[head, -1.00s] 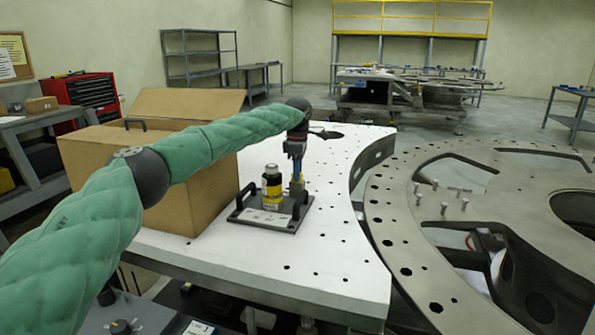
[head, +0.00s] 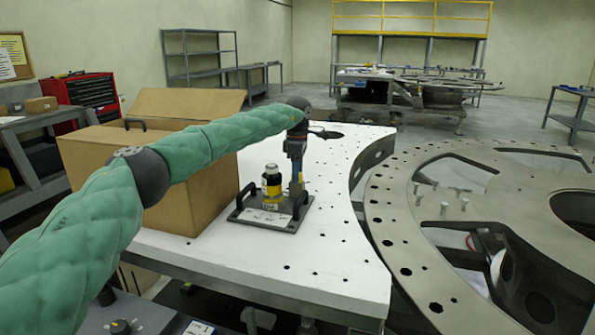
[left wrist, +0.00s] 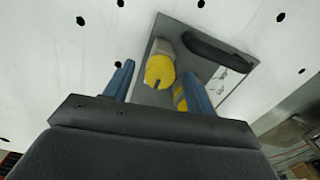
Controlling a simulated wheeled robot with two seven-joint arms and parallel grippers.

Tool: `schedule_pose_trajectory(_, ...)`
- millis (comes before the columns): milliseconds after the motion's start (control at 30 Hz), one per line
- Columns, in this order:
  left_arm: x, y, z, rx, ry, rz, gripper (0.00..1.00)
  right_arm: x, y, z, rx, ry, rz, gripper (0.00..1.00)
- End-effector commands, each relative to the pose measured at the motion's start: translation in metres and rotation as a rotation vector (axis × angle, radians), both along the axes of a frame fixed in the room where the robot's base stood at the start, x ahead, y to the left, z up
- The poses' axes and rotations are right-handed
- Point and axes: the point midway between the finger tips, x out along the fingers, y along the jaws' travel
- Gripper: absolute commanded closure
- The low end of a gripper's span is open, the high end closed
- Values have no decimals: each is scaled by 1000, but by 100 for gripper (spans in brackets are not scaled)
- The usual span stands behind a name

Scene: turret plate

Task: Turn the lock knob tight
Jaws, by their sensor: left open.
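A dark plate (head: 247,217) with black handles lies on the white table. My left gripper (head: 296,190) points down over the plate, just right of the cylinder. In the left wrist view, its two blue fingers (left wrist: 158,84) are apart. A round yellow knob (left wrist: 159,70) with a dark slot or pin shows between and beyond them. I cannot tell whether they touch it. Another yellow-banded part (left wrist: 180,97) is partly hidden behind the right finger. My right gripper is not in view.
A large open cardboard box (head: 205,187) stands left of the plate, under my left arm. The white table (head: 330,245) has free room in front and to the right. A large grey ring structure (head: 400,215) with upright pins stands at the right.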

Motion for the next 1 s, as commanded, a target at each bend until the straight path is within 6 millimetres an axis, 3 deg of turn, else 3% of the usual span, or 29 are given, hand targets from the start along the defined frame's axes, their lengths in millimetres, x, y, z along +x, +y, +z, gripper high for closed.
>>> schedule_pose_trajectory(167, 1, 0, 11, -1, -1, 0, 44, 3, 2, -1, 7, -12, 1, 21)
schedule_pose_trajectory(600, 2, 0, 71, 0, -2, 1, 44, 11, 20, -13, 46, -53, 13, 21)
schedule_pose_trajectory(1000, 1, 0, 77, 0, -1, 0, 44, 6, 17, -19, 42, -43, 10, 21)
